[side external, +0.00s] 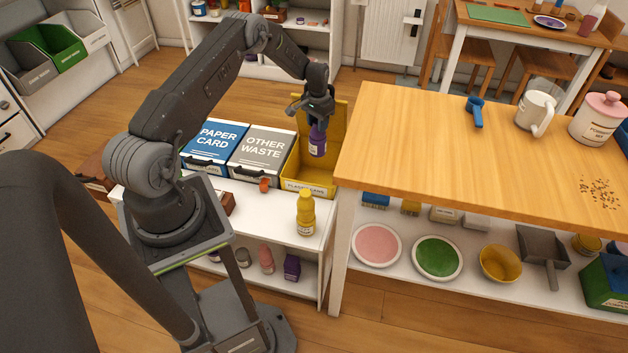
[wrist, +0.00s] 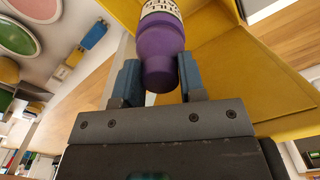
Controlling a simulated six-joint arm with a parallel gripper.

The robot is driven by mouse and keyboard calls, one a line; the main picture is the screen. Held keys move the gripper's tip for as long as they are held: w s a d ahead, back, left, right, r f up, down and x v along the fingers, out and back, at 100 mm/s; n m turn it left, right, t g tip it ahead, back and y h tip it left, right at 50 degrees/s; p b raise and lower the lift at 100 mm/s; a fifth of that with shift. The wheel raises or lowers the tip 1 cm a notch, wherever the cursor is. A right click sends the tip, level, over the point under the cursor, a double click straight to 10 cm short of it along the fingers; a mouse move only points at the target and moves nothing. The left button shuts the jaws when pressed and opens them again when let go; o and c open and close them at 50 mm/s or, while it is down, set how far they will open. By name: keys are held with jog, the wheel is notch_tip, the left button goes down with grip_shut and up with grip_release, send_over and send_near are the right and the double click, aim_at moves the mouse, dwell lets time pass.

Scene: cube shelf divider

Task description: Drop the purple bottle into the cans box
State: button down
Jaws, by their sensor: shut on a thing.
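The purple bottle (side external: 317,141) hangs from my gripper (side external: 318,112), over the open yellow cans box. It also shows in the wrist view (wrist: 162,50), with a white label, between the two blue-padded fingers of my gripper (wrist: 160,78). My gripper is shut on the bottle. The yellow cans box (side external: 308,186) stands on the white shelf unit, with its lid up at the back and a label on its front, partly readable. In the wrist view the yellow box (wrist: 270,90) fills the area behind the bottle. Whether the bottle's lower end is below the rim is hard to tell.
Closed blue paper-card (side external: 217,141) and grey other-waste (side external: 263,149) boxes stand left of the cans box. A yellow bottle (side external: 305,212) stands in front of it. The wooden table (side external: 430,150) rises close on the right, with a mug (side external: 535,111) and a pink-lidded jar (side external: 598,118).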

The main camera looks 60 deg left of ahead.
jog(key=shift+f, duration=1.35)
jog(key=c, duration=0.6)
grip_release()
notch_tip(320, 180, up, 14)
jog(key=shift+f, duration=0.1)
